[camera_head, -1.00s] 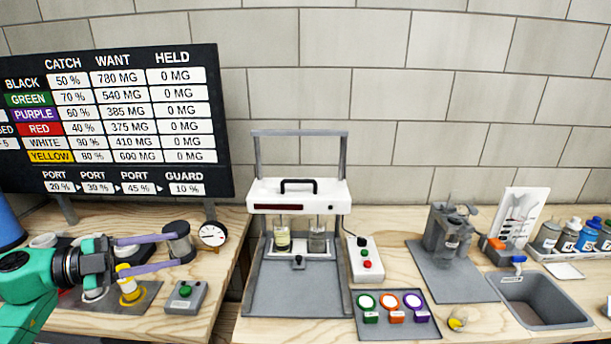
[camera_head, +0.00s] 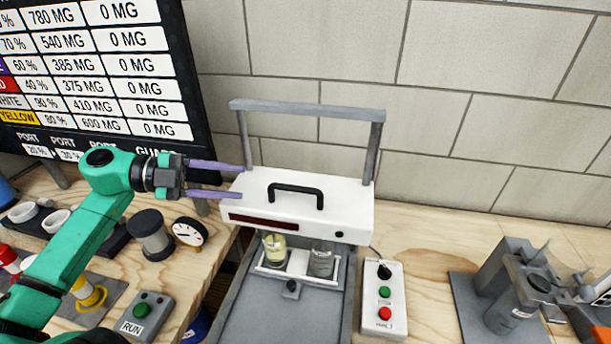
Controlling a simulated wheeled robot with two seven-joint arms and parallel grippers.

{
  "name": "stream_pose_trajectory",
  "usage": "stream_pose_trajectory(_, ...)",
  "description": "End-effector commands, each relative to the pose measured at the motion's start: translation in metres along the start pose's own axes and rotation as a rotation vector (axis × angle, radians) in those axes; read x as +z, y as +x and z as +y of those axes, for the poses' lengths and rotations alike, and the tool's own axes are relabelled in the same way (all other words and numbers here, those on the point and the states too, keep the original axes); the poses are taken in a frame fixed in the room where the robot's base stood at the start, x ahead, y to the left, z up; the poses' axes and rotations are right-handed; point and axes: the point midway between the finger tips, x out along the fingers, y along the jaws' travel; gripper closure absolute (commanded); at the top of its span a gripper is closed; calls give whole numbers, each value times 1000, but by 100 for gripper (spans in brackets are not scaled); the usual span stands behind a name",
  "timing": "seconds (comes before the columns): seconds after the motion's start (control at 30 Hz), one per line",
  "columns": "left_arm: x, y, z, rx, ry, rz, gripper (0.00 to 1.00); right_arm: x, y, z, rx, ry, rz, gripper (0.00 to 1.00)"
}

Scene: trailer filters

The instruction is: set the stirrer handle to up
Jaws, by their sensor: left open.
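The stirrer is a white head (camera_head: 302,208) on a grey frame in the middle of the head view, with a black handle (camera_head: 295,190) on its top. The head sits low, over two glass beakers: one with yellowish liquid (camera_head: 275,250) and one greyish (camera_head: 321,260). My left gripper (camera_head: 241,181) is open, its two purple fingers pointing right. Its tips are by the left end of the white head, left of the handle and apart from it, with nothing between them. My right gripper is not in view.
A grey upright frame with a crossbar (camera_head: 310,109) rises behind the head. A control box (camera_head: 383,300) with green and red buttons stands to the right. A gauge (camera_head: 189,232), a dark-capped cylinder (camera_head: 151,235) and a RUN box (camera_head: 146,317) stand left. A grey device (camera_head: 515,290) is at far right.

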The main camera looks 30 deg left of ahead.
Motion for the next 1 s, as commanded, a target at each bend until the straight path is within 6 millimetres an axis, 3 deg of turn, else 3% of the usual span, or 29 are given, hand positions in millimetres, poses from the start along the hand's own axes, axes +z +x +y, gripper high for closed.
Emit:
stream_pose_trajectory(0.2, -3, 54, -3, 3, 2, 4, 53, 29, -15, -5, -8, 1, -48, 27)
stream_pose_trajectory(0.43, -2, 111, -3, 0, 4, 2, 53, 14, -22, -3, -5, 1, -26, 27)
stream_pose_trajectory(0.6, -1, 130, -1, -1, 2, 1, 53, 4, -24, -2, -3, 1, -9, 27)
stream_pose_trajectory(0.87, 0, 133, 0, -1, 1, 0, 53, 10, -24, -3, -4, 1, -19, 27)
stream_pose_trajectory(0.9, 0, 133, 0, -1, 1, 0, 60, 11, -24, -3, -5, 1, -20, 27)
stream_pose_trajectory(1.0, 0, 133, 0, 0, 1, 0, 99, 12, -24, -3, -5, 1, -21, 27)
